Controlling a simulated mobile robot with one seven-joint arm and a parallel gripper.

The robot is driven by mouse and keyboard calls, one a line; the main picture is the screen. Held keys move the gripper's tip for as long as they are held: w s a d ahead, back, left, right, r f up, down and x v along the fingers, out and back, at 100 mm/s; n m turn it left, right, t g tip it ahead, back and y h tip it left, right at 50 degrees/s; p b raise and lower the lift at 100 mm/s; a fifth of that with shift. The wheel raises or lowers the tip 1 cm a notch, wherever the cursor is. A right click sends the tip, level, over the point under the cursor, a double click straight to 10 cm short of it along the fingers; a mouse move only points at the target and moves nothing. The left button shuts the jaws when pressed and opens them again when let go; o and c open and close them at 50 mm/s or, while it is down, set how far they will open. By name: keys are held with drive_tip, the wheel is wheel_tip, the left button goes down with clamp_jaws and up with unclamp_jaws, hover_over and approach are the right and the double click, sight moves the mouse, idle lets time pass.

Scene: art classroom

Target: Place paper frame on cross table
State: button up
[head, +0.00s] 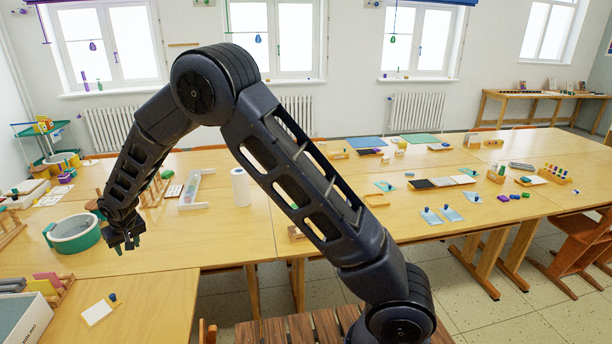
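My gripper (128,243) is at the left, fingers pointing down above the wooden table, just right of a round teal-and-white tub. Its fingers look apart, with nothing visible between them. A white frame-like object (193,190) lies on the table behind and right of my gripper; I cannot tell whether it is the paper frame. A small white sheet or board (98,313) lies on the near-left table. Joined wooden tables (235,240) stretch from left to right; I cannot tell which part is the cross table. My arm hides part of the middle.
The round tub (74,235) stands close to my gripper. A white paper roll (241,187) stands upright behind it. Blue cards (450,213), trays and small blocks cover the right tables. A box (22,318) sits at the near left. Bare tabletop shows right of my gripper.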

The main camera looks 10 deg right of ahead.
drive_tip(key=w+d+r+m, duration=0.1)
drive_tip(key=w+d+r, duration=0.3)
drive_tip(key=d+r, duration=0.45)
drive_tip(key=w+d+r+m, duration=0.1)
drive_tip(key=w+d+r, duration=0.35)
drive_tip(key=d, duration=0.65)
drive_tip(key=s+d+r+m+h, duration=0.1)
drive_tip(key=d+r, duration=0.4)
drive_tip(key=d, duration=0.5)
drive_tip(key=d+r+m, duration=0.1)
drive_tip(key=d+r, duration=0.4)
drive_tip(key=d, duration=0.5)
drive_tip(key=s+d+r+m+t, duration=0.1)
drive_tip(key=s+d+r, duration=0.1)
drive_tip(key=s+d, duration=0.5)
drive_tip(key=s+d+r+m, duration=0.1)
drive_tip(key=s+d+r, duration=0.15)
drive_tip(key=d, duration=0.85)
drive_tip(key=s+d+f+m+h, duration=0.1)
drive_tip(key=s+d+m+h, duration=0.1)
drive_tip(key=s+d, duration=0.9)
drive_tip(key=s, duration=0.4)
drive_tip(key=shift+f, duration=0.15)
